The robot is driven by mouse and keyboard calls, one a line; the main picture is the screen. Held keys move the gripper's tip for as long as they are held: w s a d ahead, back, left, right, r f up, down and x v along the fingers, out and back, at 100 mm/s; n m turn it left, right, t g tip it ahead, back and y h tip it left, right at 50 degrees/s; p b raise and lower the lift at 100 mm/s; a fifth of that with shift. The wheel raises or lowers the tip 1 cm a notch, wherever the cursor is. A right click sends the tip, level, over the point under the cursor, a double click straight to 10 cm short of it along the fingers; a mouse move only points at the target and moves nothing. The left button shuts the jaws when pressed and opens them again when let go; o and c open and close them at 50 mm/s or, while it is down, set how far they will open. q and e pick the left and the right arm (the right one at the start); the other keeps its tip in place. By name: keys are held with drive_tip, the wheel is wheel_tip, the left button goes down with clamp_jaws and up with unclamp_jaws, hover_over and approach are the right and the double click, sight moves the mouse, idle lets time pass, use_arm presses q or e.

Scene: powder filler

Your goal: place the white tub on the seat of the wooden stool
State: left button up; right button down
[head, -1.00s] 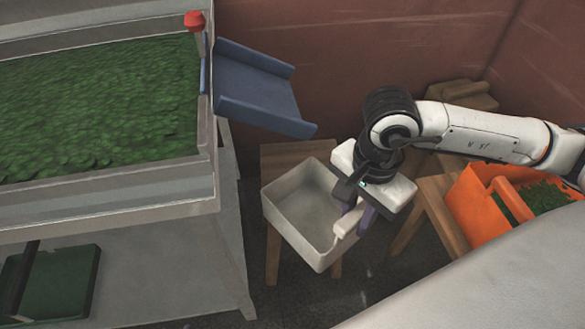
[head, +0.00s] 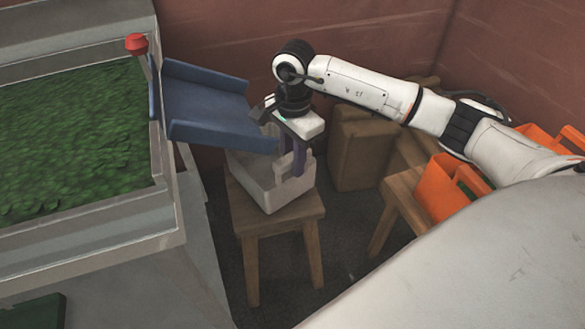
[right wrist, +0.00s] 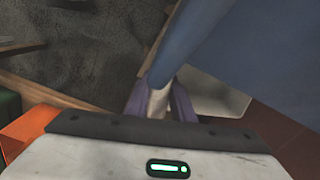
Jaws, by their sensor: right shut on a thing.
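The white tub (head: 268,192) is upright over the seat of the wooden stool (head: 302,212), toward the seat's back left. I cannot tell whether its base touches the wood. My right gripper (head: 298,168) points down and is shut on the tub's right-hand wall. In the right wrist view, the purple fingertips (right wrist: 160,104) close around a pale piece of the tub's wall. The blue chute (head: 205,105) hides the tub's back left part. My left gripper is not in view.
The chute juts from the filler machine with its green-filled hopper (head: 70,140), close to my right gripper and above the tub. An orange crate (head: 440,190) sits on another wooden stool (head: 400,195) at right. A brown box-like object (head: 362,150) stands behind.

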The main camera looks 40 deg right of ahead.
drive_tip(key=shift+w, duration=0.25)
drive_tip(key=shift+f, duration=1.7)
drive_tip(key=c, duration=1.5)
unclamp_jaws()
drive_tip(key=shift+f, duration=0.15)
drive_tip(key=shift+c, duration=0.2)
wheel_tip(320, 180, up, 12)
drive_tip(key=shift+r+p, duration=0.15)
drive_tip(key=shift+p, duration=0.2)
